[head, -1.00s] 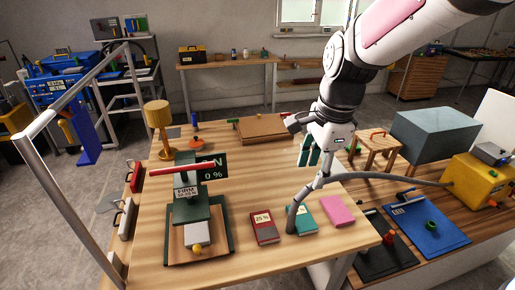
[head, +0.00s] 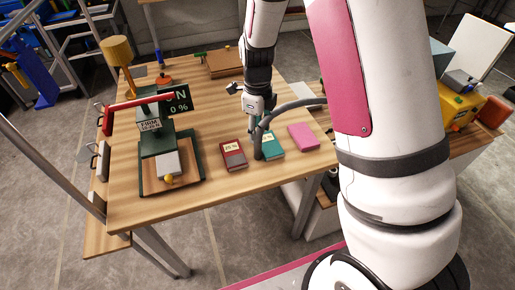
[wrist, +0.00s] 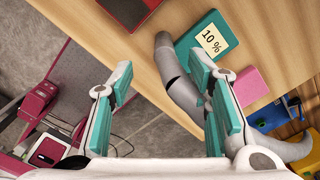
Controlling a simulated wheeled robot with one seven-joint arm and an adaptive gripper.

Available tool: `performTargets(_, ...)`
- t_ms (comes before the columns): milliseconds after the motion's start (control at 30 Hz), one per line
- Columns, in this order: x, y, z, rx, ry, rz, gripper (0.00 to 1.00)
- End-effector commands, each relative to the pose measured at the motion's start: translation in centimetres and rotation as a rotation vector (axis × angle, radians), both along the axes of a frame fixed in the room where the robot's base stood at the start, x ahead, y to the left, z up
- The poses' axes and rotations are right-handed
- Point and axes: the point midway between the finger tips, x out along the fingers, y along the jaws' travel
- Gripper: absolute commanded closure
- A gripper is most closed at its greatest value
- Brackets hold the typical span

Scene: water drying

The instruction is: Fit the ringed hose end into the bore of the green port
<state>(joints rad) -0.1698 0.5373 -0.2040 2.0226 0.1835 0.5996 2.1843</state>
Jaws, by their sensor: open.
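The grey hose (head: 299,104) arcs in from the right and bends down to the table beside the teal block. In the wrist view its thick, bent end part (wrist: 178,92) lies between the fingers, with a dark ring line around it. My gripper (wrist: 167,108) is open, its teal-padded fingers on either side of the hose with gaps visible. In the head view my gripper (head: 258,115) is above the teal block, pointing down. I cannot make out the green port in the current views; my arm covers the right side of the head view.
A teal block (head: 271,144) marked 10 %, a red block (head: 233,155) and a pink block (head: 301,137) lie in a row on the wooden table (head: 210,202). A green press (head: 158,143) stands left. A yellow box (head: 463,105) is at right.

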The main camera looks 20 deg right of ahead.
Motion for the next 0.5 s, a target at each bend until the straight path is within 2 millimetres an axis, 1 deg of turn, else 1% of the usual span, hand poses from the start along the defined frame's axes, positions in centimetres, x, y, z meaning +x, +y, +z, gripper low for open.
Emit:
performTargets(33, 0.0, 0.0, -0.6, 0.0, 0.001, 0.0, 0.56)
performTargets(267, 0.0, -0.1, -2.1, 0.0, 0.001, -0.001, 0.56)
performTargets(500, 0.4, -0.3, -5.4, 0.0, 0.003, 0.0, 0.56)
